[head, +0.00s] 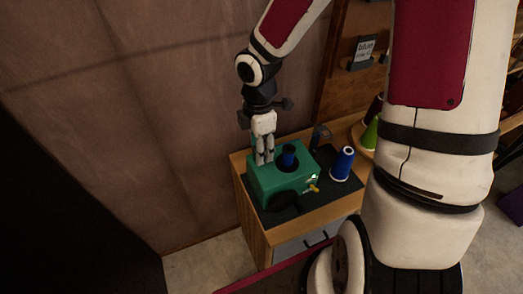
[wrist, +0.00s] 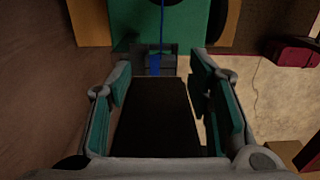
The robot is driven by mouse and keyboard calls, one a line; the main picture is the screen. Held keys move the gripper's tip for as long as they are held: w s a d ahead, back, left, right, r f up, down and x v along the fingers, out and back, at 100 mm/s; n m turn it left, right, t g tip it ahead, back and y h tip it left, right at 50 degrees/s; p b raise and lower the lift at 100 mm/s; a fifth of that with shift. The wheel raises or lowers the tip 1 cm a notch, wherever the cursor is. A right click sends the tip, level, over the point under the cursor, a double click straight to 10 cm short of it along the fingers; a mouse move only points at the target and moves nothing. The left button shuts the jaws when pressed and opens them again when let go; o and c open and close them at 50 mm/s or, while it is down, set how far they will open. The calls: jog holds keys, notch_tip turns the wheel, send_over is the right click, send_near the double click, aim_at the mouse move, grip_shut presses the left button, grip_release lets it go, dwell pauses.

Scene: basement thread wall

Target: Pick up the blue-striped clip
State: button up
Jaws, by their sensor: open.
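A small dark grey piece with a blue stripe (wrist: 154,65), which looks like the blue-striped clip, lies in the wrist view between and just beyond my fingertips. A thin blue line runs up from it across the green box. My gripper (head: 264,158) is open and points down at the left end of the green box (head: 270,184) in the head view. In the wrist view, my gripper (wrist: 160,70) has its two fingers well apart. Contact with the clip cannot be told. I cannot make out the clip in the head view. A wide black shape fills the space between the fingers.
The green box stands on a dark mat on a wooden cabinet (head: 246,205), with a blue spool (head: 288,158) on its top. Another blue spool (head: 342,163) stands to the right, and a green cone (head: 370,135) beyond it. The wall (head: 180,110) is close on the left.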

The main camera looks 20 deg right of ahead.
jog(key=c, duration=0.8)
jog(key=shift+r, duration=0.15)
jog(key=shift+r, duration=0.6)
notch_tip(320, 180, up, 2)
jog(key=shift+r+p, duration=0.25)
jog(key=shift+p, duration=0.15)
jog(key=s+d+r+p, duration=0.1)
jog(key=s+d+p, duration=0.2)
jog(key=s+d, duration=0.7)
jog(key=shift+s+d, duration=0.3)
jog(key=shift+d, duration=0.7)
